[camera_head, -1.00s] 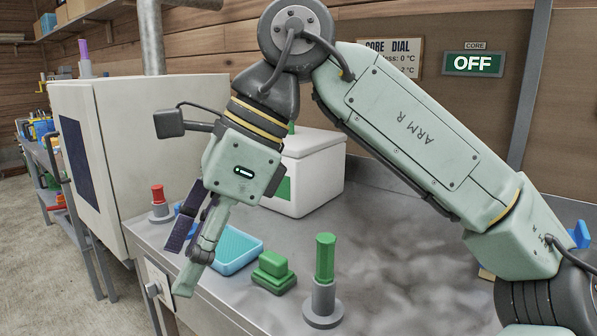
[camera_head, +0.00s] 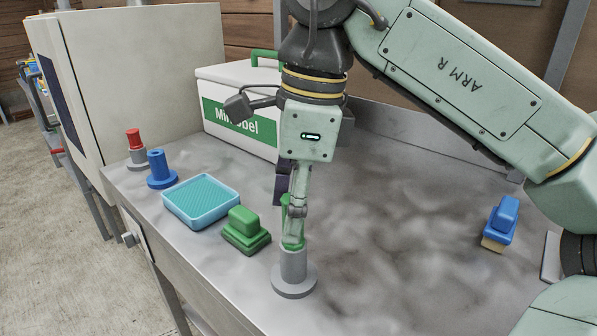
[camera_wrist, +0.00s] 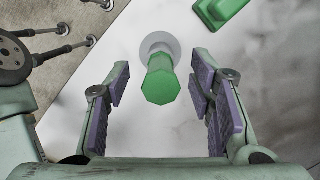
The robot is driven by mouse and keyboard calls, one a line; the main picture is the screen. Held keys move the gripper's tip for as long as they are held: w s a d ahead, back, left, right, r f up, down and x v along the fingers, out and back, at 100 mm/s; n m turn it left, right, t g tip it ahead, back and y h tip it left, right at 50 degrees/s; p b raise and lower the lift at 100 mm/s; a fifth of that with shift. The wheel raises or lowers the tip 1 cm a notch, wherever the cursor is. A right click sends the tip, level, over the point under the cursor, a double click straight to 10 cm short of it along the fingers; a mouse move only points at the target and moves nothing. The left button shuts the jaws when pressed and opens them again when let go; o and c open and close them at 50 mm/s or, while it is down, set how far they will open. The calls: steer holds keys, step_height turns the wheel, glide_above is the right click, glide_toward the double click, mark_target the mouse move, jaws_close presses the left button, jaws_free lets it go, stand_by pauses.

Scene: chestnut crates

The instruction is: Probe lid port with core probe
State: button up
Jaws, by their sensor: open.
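A green probe handle (camera_head: 293,244) stands upright in a round grey stand (camera_head: 294,283) near the bench front; I take it for the core probe. My gripper (camera_head: 291,218) is over it, fingers pointing down, partly hiding the handle. In the wrist view the eight-sided top of the green handle (camera_wrist: 160,86) lies between the open purple-padded fingers (camera_wrist: 160,98), with gaps on both sides. A white cool box (camera_head: 212,112) with a green label and handle stands behind. No port in its lid can be made out.
Red (camera_head: 134,140) and blue (camera_head: 159,167) handles stand at left, beside a light-blue tray (camera_head: 200,202) and a green block-shaped tool (camera_head: 244,230). A blue brush-like tool (camera_head: 500,222) lies at right. A pale cabinet (camera_head: 140,75) borders the left. The bench middle is clear.

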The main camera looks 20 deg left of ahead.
steer(key=shift+a+f, duration=0.2)
steer(key=shift+f, duration=1.35)
steer(key=shift+c, duration=0.6)
jaws_close()
steer(key=shift+c, duration=2.4)
jaws_free()
jaws_close()
steer(key=shift+r+p, duration=0.6)
steer(key=shift+r, duration=0.05)
